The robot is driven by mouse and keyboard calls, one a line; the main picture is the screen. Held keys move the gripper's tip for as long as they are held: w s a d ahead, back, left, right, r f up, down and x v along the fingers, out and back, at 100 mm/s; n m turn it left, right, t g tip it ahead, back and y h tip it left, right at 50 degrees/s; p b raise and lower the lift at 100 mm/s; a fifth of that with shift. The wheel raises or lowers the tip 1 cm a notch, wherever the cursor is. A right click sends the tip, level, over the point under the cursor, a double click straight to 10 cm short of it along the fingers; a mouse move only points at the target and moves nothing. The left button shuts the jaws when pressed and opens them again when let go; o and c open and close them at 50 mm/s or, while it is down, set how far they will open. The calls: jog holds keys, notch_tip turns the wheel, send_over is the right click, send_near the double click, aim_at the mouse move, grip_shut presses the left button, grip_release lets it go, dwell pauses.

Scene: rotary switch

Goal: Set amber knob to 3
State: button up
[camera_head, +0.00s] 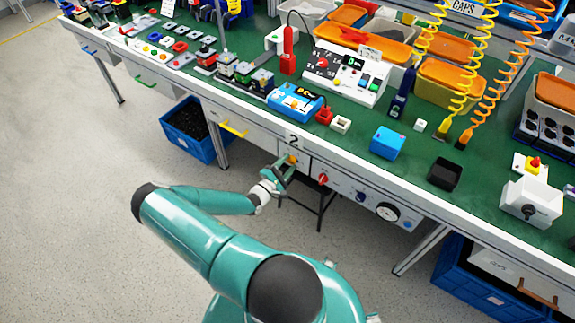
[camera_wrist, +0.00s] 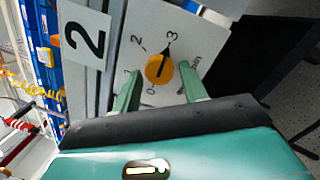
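The amber knob (camera_wrist: 158,70) is a round orange dial with a black pointer, on a light panel marked 0, 1, 2 and 3. In the wrist view its pointer is directed at or very close to the 3. The amber knob (camera_head: 293,159) also shows in the head view, on the bench's front panel under the label 2. My gripper (camera_wrist: 160,70) is open, with one green finger on each side of the knob and a small gap visible on both sides. In the head view my gripper (camera_head: 284,167) is at the panel and partly covers the knob's surroundings.
A red knob (camera_head: 323,180), a blue knob (camera_head: 360,196) and a black-and-white dial (camera_head: 387,212) sit to the right on the same panel. The bench top (camera_head: 345,150) above is crowded. A blue crate (camera_head: 190,130) stands beneath the bench. Floor at left is clear.

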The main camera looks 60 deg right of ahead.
jog(key=shift+o, duration=0.6)
jog(key=v, duration=1.3)
jog(key=shift+a, duration=0.35)
